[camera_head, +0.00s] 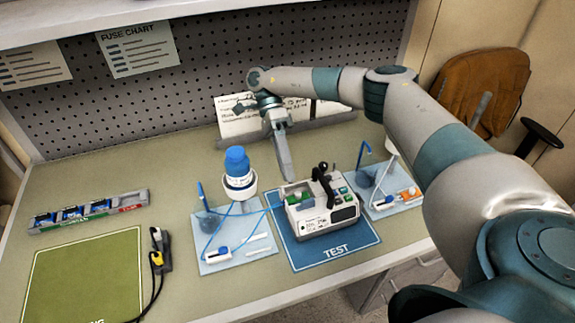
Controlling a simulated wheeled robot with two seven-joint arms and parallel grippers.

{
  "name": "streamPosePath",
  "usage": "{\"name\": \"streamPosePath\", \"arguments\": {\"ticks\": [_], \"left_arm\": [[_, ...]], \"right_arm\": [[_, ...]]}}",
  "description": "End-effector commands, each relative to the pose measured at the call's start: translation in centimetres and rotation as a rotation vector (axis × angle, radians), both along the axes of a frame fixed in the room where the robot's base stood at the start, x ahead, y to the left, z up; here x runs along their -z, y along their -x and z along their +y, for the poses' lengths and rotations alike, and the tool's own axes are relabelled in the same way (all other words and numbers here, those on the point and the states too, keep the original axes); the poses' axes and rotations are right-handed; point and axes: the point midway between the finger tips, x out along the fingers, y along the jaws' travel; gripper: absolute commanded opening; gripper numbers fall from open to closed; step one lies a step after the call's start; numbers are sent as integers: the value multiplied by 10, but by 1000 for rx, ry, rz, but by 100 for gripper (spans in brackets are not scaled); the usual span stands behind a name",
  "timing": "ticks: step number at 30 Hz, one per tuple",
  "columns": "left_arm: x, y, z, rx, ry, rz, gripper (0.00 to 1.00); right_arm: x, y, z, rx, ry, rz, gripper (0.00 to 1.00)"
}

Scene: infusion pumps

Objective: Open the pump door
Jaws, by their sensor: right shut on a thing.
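The infusion pump (335,217), a white box with green parts, dark buttons and a small screen, sits on the blue mat marked TEST (300,256). A black lever-like piece (322,178) stands up from its top. My right gripper (294,184) reaches down from behind to the pump's upper left side and is shut on a part there, apparently the pump door. The fingertips and the door's edge are small, so how far the door stands open is hard to tell. My left gripper is out of view.
Another tray (395,201) with a cup is right of the pump. A rack (88,212), a green mat (85,280) and black-yellow leads (158,255) lie at left.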

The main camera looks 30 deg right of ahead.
Motion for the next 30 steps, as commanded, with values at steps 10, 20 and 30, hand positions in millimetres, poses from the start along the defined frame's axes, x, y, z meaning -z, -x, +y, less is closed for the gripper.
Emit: {"name": "streamPosePath", "arguments": {"ticks": [10,20,30], "left_arm": [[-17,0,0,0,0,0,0],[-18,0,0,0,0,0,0],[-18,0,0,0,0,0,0]], "right_arm": [[-1,-5,-1,0,-19,80,0],[1,-6,-1,-1,-23,93,0],[1,-6,-1,-1,-22,93,25]]}}
